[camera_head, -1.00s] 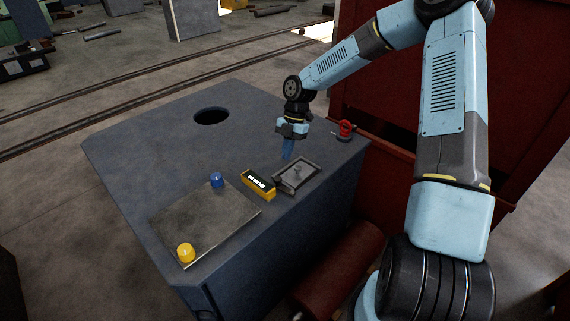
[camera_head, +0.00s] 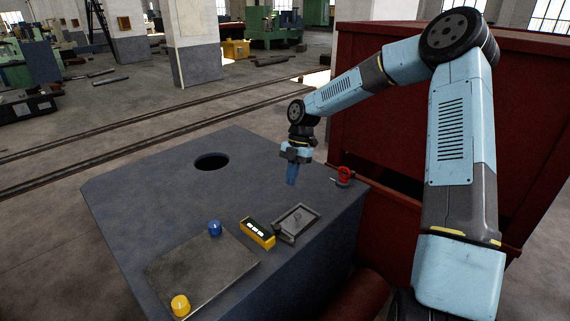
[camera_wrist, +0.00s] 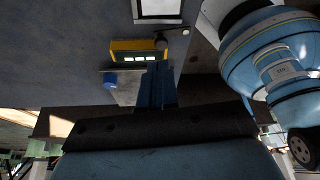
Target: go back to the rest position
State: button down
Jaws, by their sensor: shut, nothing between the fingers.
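My gripper (camera_head: 292,174) hangs fingers down above the grey-blue bench top, near its right end in the head view. Its blue fingers are shut and hold nothing; they also show in the wrist view (camera_wrist: 157,86). My light-blue arm reaches in from the right, bent high at the elbow. A yellow box with a display (camera_head: 257,233) and a grey tray-like plate with a small lever (camera_head: 297,222) sit on the bench nearer than the gripper. A red item (camera_head: 344,175) stands at the bench's right edge, close to the gripper's right.
A metal plate (camera_head: 203,272) on the bench carries a blue knob (camera_head: 215,228) and a yellow knob (camera_head: 180,305). The bench (camera_head: 140,200) has a round hole (camera_head: 211,161). A large red machine (camera_head: 400,100) stands behind my arm. The bench's left part is clear.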

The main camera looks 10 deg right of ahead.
jog(key=s+d+r+m+t+h, duration=0.2)
jog(key=s+d+r+m, duration=0.2)
jog(key=s+r+m, duration=0.5)
jog(key=s+d+r+m+t+h, duration=0.2)
jog(key=s+d+r+m+t, duration=0.15)
jog(key=s+r+m, duration=0.5)
jog(key=s+d+r+m+t, duration=0.2)
jog(key=s+d+r+m, duration=0.1)
jog(key=s, duration=0.5)
jog(key=s+d+r+m+t+y, duration=0.1)
jog(key=s+d+r+m, duration=0.2)
jog(key=s+r+m, duration=0.3)
jog(key=shift+s+m+t, duration=0.35)
jog(key=shift+s+m, duration=0.7)
jog(key=shift+s, duration=0.05)
